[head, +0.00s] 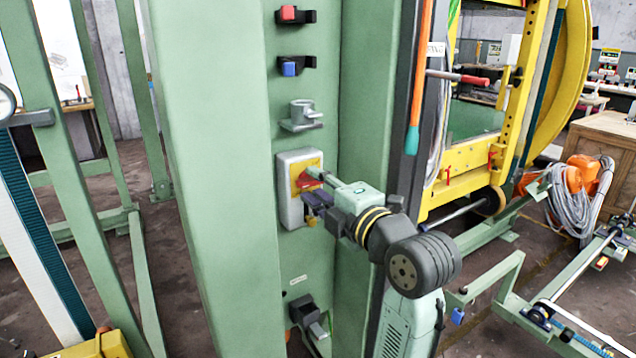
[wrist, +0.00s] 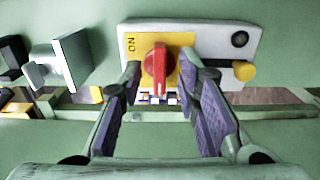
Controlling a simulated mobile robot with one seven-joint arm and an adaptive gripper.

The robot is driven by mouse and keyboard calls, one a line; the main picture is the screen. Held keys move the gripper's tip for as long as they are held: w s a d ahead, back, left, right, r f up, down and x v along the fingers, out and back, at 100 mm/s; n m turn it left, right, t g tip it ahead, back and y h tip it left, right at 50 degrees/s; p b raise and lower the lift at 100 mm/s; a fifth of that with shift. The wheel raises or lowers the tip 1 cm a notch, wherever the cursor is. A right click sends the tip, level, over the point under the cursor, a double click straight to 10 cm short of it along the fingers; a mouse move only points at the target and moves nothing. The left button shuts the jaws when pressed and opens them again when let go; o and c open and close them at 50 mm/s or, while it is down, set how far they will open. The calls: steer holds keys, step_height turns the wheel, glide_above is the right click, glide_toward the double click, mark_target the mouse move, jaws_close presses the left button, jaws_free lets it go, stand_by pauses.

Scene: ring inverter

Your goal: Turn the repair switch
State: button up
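The repair switch is a red knob (wrist: 157,68) on a yellow plate (wrist: 184,40) marked ON, set in a pale grey box (wrist: 215,40). In the head view, the box (head: 290,212) is fixed to the green column, and the red knob (head: 306,180) is partly covered by my gripper (head: 312,190). In the wrist view, my gripper (wrist: 159,92) is open, with one purple-padded finger on each side of the knob. A gap shows between the knob and each finger. I cannot tell how deep the fingertips reach around it.
Green flanges flank the box.

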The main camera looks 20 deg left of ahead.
jaws_close()
stand_by(0.4)
